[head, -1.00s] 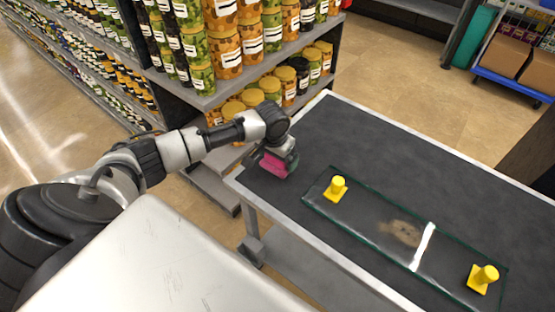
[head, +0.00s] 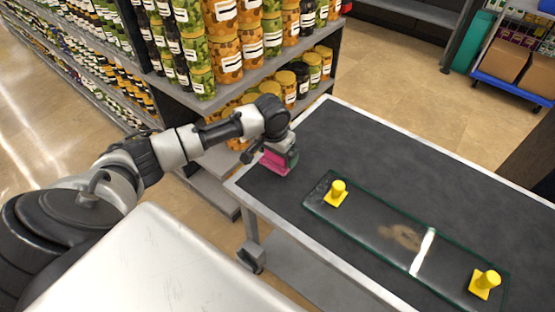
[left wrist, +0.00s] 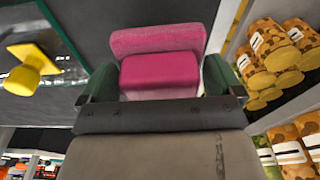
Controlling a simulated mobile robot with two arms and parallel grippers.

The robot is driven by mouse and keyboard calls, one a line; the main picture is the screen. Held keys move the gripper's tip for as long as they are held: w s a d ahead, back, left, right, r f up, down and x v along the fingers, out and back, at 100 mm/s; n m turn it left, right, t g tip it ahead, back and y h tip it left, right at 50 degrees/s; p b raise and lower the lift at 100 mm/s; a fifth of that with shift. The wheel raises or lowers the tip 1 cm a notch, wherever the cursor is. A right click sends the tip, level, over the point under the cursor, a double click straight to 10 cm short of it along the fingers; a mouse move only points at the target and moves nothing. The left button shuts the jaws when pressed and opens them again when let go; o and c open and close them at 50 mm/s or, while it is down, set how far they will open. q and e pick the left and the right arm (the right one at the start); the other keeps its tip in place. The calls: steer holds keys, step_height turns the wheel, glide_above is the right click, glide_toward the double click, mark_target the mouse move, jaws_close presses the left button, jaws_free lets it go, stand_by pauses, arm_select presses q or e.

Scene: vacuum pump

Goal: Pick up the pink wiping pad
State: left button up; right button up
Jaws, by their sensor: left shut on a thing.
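The pink wiping pad (head: 274,163) is at the near left corner of the dark table. My left gripper (head: 279,157) is shut on it from above. In the left wrist view the pink pad (left wrist: 160,72) sits between the two green-edged fingers (left wrist: 160,82). I cannot tell whether the pad touches the table. My right gripper is not in view.
A glass panel (head: 375,225) with two yellow handles (head: 337,193) (head: 485,283), a brown smudge (head: 404,236) and a white strip (head: 424,251) lies on the table (head: 420,185). Shelves of jars (head: 228,50) stand close behind the arm. The table's far side is clear.

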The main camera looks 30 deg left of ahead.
arm_select(q)
steer(key=w+d+r+b, duration=0.1)
steer(key=d+r, duration=0.6)
steer(key=d, duration=0.4)
steer(key=shift+w+d+r, duration=0.15)
steer(key=shift+d+r, duration=0.2)
steer(key=shift+r, duration=0.05)
steer(key=shift+o, duration=1.4)
steer(key=shift+c, duration=1)
